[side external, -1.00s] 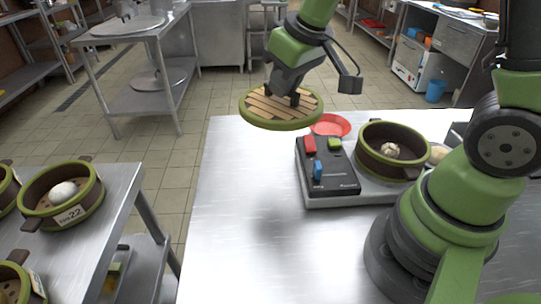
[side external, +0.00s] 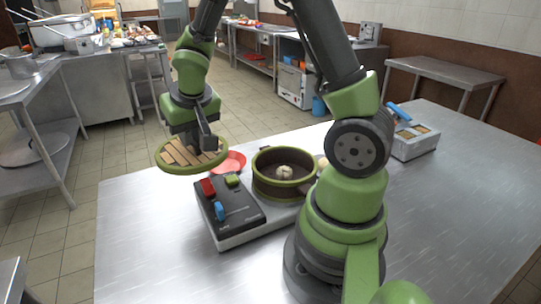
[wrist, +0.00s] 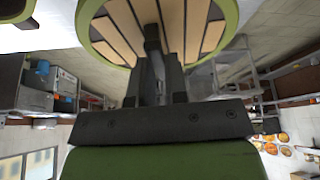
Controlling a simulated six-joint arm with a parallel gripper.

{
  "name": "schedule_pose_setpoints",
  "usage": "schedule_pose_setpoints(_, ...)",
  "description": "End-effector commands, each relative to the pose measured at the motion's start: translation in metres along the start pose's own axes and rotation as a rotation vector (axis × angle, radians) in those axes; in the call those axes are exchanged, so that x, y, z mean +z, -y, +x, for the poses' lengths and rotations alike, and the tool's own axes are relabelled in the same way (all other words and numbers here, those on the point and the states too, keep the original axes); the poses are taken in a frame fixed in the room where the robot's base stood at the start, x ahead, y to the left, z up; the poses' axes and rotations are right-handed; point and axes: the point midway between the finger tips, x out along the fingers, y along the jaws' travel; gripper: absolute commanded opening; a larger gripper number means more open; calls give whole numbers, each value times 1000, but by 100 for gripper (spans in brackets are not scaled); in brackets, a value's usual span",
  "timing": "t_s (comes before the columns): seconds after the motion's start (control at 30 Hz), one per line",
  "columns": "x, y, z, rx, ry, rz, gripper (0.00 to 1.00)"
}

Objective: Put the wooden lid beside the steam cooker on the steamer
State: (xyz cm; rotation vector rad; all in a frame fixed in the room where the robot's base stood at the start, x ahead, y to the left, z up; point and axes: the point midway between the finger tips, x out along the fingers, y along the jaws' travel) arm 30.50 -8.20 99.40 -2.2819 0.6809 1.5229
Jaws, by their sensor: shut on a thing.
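The round wooden lid (side external: 174,155), with pale slats and a green rim, hangs in the air, roughly level. My gripper (side external: 207,143) is shut on it from above, near its middle. The wrist view also shows the lid (wrist: 112,47) between and beyond my fingers (wrist: 155,60). The steamer (side external: 262,184), a brown round pot with green rims, stands open on the steam cooker (side external: 236,240). A pale round piece of food (side external: 285,172) lies inside it. The lid is to the left of the steamer and apart from it.
A black control panel (side external: 240,221) with red, green and blue controls is on the cooker's left part. A red plate (side external: 236,160) lies behind it, near the lid. A grey box (side external: 415,142) stands at the back right. The steel table (side external: 140,240) is clear at the front left.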

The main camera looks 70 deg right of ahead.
Motion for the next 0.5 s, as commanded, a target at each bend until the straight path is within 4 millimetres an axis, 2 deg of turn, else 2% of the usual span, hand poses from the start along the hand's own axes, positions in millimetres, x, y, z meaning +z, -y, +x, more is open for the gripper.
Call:
schedule_pose_setpoints(0.1, -28, -44, 20, 128, 1, 305, 0)
schedule_pose_setpoints(0.23, -49, -102, 39, 277, 2, 667, 0)
schedule_pose_setpoints(0.4, -59, -185, 55, 471, 3, 1137, 0)
schedule_pose_setpoints(0.5, -58, -221, 58, 554, 3, 1337, 0)
